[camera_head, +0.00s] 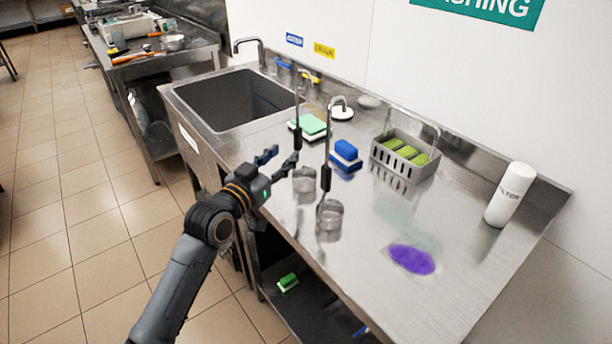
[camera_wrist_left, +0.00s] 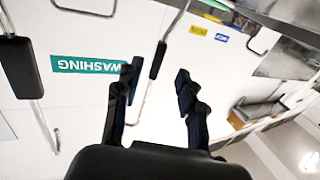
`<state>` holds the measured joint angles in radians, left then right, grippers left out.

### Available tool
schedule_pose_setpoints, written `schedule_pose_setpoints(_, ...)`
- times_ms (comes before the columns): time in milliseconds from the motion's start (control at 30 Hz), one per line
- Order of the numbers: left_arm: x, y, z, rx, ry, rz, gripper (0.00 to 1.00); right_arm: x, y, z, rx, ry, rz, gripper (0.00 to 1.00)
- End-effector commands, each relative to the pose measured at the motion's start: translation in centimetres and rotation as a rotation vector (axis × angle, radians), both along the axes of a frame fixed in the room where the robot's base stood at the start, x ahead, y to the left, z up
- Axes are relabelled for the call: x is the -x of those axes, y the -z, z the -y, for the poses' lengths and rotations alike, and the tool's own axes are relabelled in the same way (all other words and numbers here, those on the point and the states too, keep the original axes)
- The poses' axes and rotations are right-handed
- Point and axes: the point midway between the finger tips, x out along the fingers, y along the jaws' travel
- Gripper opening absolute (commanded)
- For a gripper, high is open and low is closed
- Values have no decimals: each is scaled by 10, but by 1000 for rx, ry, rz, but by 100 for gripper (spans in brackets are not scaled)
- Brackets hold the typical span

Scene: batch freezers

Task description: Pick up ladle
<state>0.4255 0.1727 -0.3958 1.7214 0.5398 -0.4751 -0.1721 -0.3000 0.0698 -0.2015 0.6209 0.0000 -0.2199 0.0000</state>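Two metal ladles stand upright at the front edge of the steel counter, cups down, with thin handles and black grips. The farther ladle (camera_head: 304,181) is close to my left gripper (camera_head: 283,156); the nearer ladle (camera_head: 330,215) stands to its right. My left gripper is open and empty, its fingers pointing at the farther ladle's handle. In the left wrist view, which is upside down, a black ladle grip (camera_wrist_left: 158,60) shows between the open fingers (camera_wrist_left: 157,88), apart from both. Another black grip (camera_wrist_left: 20,66) is at the left. My right gripper is not in view.
The counter also holds a sink (camera_head: 235,100), sponges (camera_head: 345,155), a grey basket (camera_head: 405,158), a white bottle (camera_head: 510,195) and a purple patch (camera_head: 411,259). A green sponge (camera_head: 288,282) lies on the lower shelf. The tiled floor (camera_head: 85,225) at left is clear.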

Motion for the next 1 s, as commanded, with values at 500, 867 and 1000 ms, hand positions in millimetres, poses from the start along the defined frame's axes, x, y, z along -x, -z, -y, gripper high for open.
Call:
schedule_pose_setpoints(500, -44, -3, 31, 1, -1, -3, 40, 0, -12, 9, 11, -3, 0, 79)
schedule_pose_setpoints(867, -63, -1, 42, -1, -2, -1, 40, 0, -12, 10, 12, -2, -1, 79)
schedule_pose_setpoints(1000, -62, -1, 42, -1, -2, -1, 38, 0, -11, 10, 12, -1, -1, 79)
